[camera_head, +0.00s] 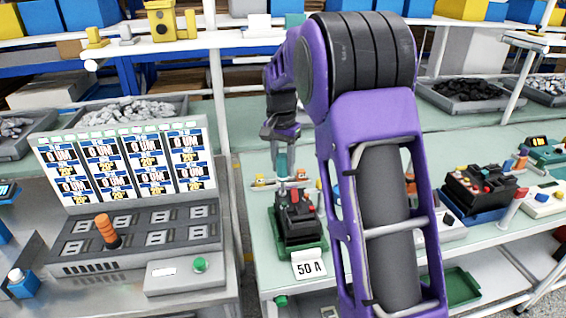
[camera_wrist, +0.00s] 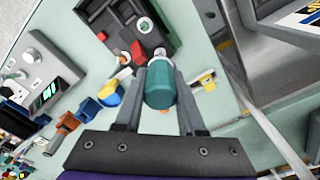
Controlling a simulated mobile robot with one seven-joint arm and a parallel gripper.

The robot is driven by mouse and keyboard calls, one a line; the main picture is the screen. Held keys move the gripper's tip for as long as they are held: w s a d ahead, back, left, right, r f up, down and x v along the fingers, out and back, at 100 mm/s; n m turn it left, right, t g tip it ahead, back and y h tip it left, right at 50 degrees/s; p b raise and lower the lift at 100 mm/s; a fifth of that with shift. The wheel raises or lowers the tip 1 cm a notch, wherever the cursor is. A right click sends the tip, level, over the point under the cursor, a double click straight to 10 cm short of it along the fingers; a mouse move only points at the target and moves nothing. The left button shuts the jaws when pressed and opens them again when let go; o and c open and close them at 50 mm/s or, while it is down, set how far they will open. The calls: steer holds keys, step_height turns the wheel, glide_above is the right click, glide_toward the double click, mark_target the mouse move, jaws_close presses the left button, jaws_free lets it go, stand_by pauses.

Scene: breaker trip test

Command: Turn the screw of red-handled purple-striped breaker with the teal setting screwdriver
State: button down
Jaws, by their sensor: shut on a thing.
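My gripper (camera_wrist: 158,88) is shut on the teal setting screwdriver (camera_wrist: 166,82), its two fingers on either side of the thick teal handle. In the head view the screwdriver (camera_head: 281,160) hangs upright below my gripper (camera_head: 281,145), over the back of a black breaker (camera_head: 297,222) with a red handle. That breaker sits on a green base behind a "50 A" card. I cannot tell whether the tip touches the breaker. No purple stripe is clearly visible.
Another black breaker on a blue base (camera_head: 466,207) stands on the bench to the right. A test console (camera_head: 140,212) with an orange lever is at the left. Several small coloured items lie near the screwdriver. My arm hides the bench middle.

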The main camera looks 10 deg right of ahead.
steer(key=shift+m+p, duration=0.4)
steer(key=shift+m, duration=0.6)
steer(key=shift+m, duration=1)
steer(key=shift+m, duration=1)
